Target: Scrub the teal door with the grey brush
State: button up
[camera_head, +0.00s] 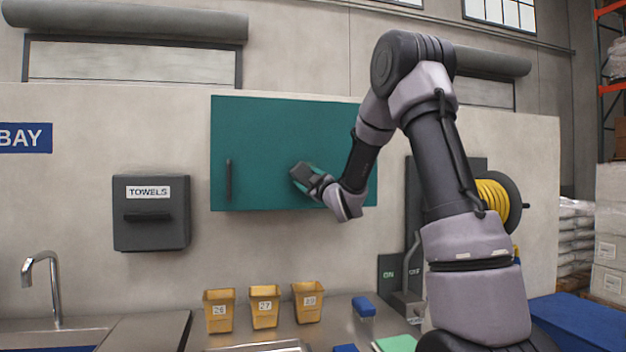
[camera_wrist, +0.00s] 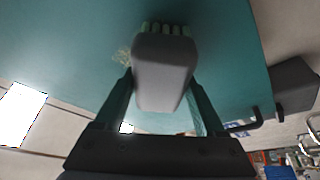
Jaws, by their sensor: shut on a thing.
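The teal door (camera_head: 258,140) is a wide flat panel on the wall, shut, with a dark upright handle (camera_head: 228,180) at its left. My gripper (camera_head: 316,184) is in front of the door's lower right half, shut on the grey brush (camera_head: 303,174). In the wrist view the grey brush (camera_wrist: 163,72) sits between both fingers, its pale green bristles pointing at the teal door (camera_wrist: 225,50). I cannot tell whether the bristles touch the door.
A dark towel dispenser (camera_head: 152,230) hangs left of the door. Below are several yellow bins (camera_head: 264,307), a blue brush-like item (camera_head: 364,306) and a sink tap (camera_head: 42,275). A yellow hose reel (camera_head: 492,199) hangs right, behind my arm.

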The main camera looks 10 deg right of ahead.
aim_at(295, 171)
jog(key=shift+a, duration=2.2)
jog(key=shift+r, duration=1.25)
jog(key=shift+w+d, duration=0.1)
jog(key=shift+d, duration=6.1)
jog(key=shift+a, duration=6.1)
jog(key=shift+s, duration=3)
